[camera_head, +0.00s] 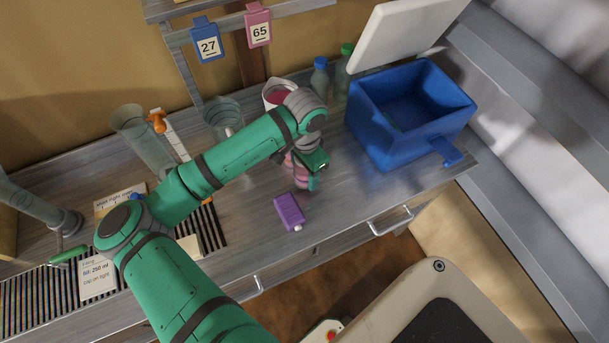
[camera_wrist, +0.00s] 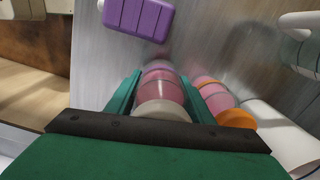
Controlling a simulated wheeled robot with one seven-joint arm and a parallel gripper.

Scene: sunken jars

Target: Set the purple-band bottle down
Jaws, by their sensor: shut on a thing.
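The held bottle (camera_wrist: 160,90) has pink contents, an off-white cap and a dull purple-grey band near its far end in the wrist view. My gripper (camera_wrist: 160,86) is shut on it, with one green finger on each side. In the head view my gripper (camera_head: 311,168) is over the middle of the grey bench, and the bottle is mostly hidden behind it. I cannot tell whether the bottle's base touches the bench. A second pink bottle (camera_wrist: 219,100) with an orange cap and orange band stands close to the right finger in the wrist view.
A purple block (camera_head: 290,211) lies near the bench's front edge. An open blue box (camera_head: 378,128) stands right. A white pot (camera_head: 272,91), a blue-capped bottle (camera_head: 320,80) and a green-capped bottle (camera_head: 343,75) stand behind. A glass beaker (camera_head: 222,115) is left. Bench between purple block and box is clear.

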